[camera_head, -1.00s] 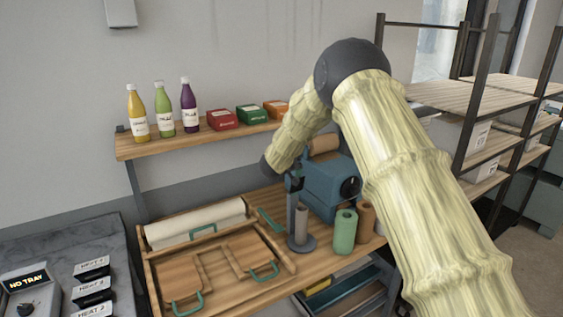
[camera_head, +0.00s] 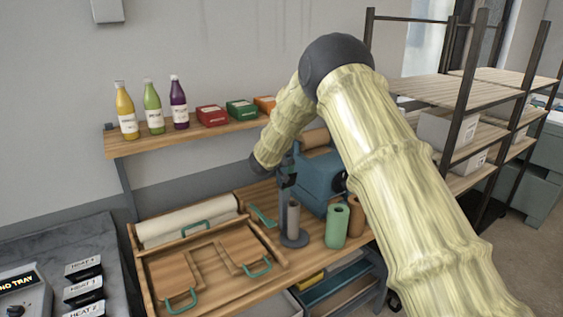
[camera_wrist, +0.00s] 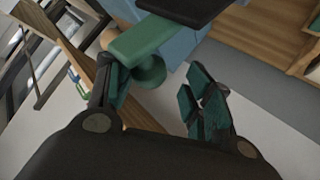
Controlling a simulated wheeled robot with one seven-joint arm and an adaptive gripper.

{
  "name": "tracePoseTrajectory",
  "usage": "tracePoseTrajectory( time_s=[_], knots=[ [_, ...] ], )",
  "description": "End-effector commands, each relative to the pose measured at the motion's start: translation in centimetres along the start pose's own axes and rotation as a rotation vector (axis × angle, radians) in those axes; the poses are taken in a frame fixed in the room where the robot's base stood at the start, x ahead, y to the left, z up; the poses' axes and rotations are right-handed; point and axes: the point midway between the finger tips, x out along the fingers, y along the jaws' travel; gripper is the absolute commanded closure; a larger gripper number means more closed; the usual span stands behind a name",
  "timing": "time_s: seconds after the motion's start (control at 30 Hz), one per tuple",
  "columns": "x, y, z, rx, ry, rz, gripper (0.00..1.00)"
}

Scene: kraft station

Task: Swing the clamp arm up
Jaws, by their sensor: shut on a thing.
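A blue machine (camera_head: 318,180) stands on the wooden bench, partly hidden behind my arm. In the wrist view a green bar (camera_wrist: 145,40) with a round green knob (camera_wrist: 150,70) runs out from a black block (camera_wrist: 185,8); I take it for the clamp arm. My gripper (camera_wrist: 160,92) has the knob by its left finger, and its right finger stands apart from it; the exact contact is hard to see. In the head view my gripper (camera_head: 287,180) is small and dark, in front of the machine's left side.
A grey stand with a roll (camera_head: 293,215), a green roll (camera_head: 337,226) and a brown roll (camera_head: 356,217) stand close in front of the machine. A wooden tray (camera_head: 205,268) lies left. Bottles (camera_head: 152,108) and boxes (camera_head: 242,110) line the shelf above. A rack (camera_head: 465,130) stands right.

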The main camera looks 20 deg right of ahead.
Motion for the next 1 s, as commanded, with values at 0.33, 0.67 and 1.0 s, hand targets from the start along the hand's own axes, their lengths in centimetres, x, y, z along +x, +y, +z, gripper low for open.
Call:
tracePoseTrajectory(
  time_s=[0.33,0.67,1.0],
  knots=[
    [0.0,-0.1,0.3,-0.002,-0.004,0.0,0.55],
    [-4.5,-0.5,-0.2,-0.004,0.003,-0.004,0.55],
    [-10.3,-0.1,-0.2,-0.002,0.005,0.0,0.55]
  ],
)
